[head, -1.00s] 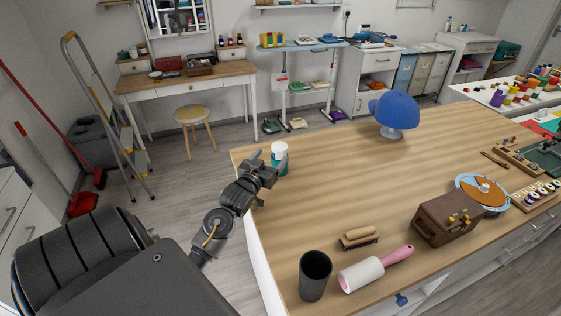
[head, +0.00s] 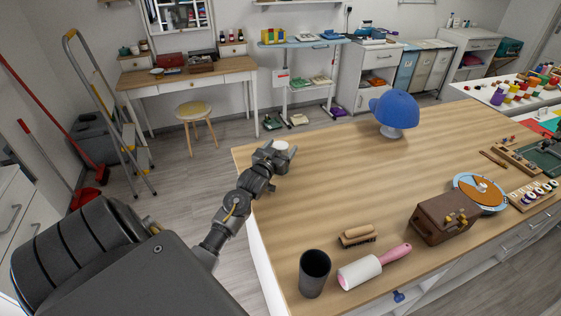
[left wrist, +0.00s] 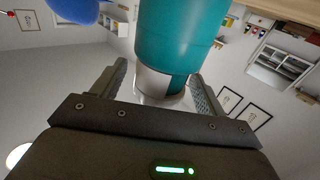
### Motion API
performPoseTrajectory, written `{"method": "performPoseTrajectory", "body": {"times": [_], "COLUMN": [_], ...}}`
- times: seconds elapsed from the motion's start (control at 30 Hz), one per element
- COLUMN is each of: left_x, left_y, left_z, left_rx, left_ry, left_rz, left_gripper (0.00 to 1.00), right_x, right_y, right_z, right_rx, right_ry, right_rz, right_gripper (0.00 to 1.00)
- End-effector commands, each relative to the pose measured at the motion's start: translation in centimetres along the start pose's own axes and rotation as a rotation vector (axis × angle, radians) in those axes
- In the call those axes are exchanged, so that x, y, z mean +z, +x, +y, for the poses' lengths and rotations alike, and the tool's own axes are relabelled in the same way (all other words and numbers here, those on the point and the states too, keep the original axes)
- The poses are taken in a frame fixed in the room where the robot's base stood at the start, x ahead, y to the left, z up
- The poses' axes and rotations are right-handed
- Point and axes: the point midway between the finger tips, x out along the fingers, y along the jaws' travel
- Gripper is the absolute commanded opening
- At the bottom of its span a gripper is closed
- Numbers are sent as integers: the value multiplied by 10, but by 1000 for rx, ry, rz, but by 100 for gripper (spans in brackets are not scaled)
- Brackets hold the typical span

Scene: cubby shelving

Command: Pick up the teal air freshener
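The teal air freshener stands upright near the left edge of the wooden worktop. In the head view only its white top (head: 281,146) shows clearly, and my left gripper (head: 280,154) hides most of its body. In the left wrist view the teal body (left wrist: 178,38) fills the upper middle, with a white band and cap below. My left gripper (left wrist: 158,88) is open, with one finger on each side of the cap end. A narrow gap shows by the left finger; contact on the right is unclear. My right gripper is not in view.
On the worktop (head: 340,190) are a blue cap on a stand (head: 394,112), a brown box (head: 444,218), a brush (head: 357,235), a lint roller (head: 372,267) and a dark cup (head: 314,272). The middle of the worktop is clear.

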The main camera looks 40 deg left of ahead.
Motion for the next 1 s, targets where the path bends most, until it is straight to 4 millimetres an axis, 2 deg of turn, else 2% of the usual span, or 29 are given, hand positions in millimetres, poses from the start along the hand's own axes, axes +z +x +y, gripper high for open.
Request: {"method": "performPoseTrajectory", "body": {"times": [0.07,0.47,0.77,0.87,1.0], "left_x": [0,0,-3,-8,-29], "left_y": [0,0,0,0,0], "left_z": [0,0,0,0,0], "left_rx": [0,0,0,0,0], "left_ry": [0,0,0,0,0], "left_rz": [0,0,3,4,10], "left_gripper": [62,10,9,9,9], "right_x": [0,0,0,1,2], "right_y": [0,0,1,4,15], "right_z": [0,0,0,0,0], "right_rx": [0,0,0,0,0], "right_ry": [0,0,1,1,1], "right_rz": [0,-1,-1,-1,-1], "right_gripper": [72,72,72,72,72]}}
